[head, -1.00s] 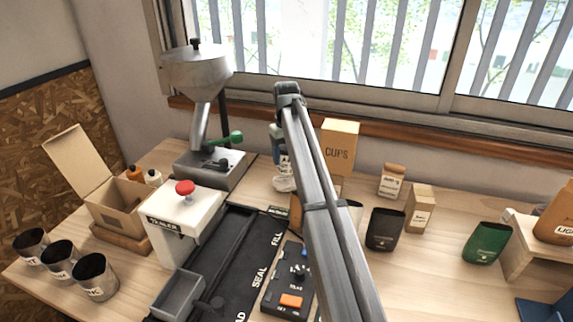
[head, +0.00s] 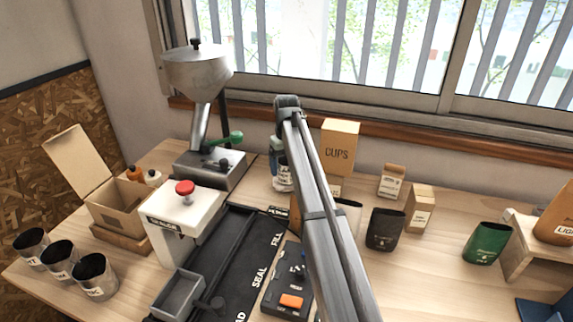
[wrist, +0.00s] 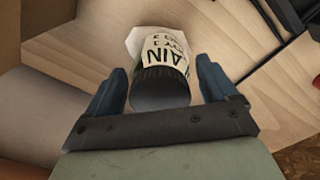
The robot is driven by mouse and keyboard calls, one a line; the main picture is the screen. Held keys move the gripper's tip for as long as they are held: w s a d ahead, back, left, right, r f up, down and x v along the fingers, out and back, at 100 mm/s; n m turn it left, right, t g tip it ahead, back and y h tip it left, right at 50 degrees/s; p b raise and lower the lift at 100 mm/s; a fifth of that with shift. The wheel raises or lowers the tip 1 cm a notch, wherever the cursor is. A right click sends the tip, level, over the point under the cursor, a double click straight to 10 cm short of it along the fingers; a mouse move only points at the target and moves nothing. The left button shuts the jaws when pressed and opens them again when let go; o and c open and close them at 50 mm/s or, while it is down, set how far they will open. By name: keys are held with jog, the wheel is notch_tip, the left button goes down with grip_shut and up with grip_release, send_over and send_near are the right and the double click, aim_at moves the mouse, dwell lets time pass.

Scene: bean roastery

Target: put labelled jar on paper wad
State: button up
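The labelled jar (wrist: 165,62) has a dark lid and a pale label with black lettering. In the wrist view it is between the two fingers of my gripper (wrist: 162,82), with a narrow gap on either side, so the gripper looks open around it. The white paper wad (wrist: 136,40) shows beyond the jar's far end, mostly hidden behind it. In the head view the jar (head: 284,174) stands about upright below my wrist, apparently on the wad. My arm hides part of it, and the contact is hard to see.
A grinder (head: 212,165) and a white sealer (head: 190,222) stand to the left. A cups box (head: 340,143) is close behind at the right. A black pouch (head: 385,230) and small cartons stand further right. Bare table lies between the black and green (head: 487,243) pouches.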

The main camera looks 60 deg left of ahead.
jog(key=shift+o, duration=0.2)
notch_tip(320, 180, up, 12)
jog(key=shift+r, duration=0.2)
dwell(0.5)
dwell(0.3)
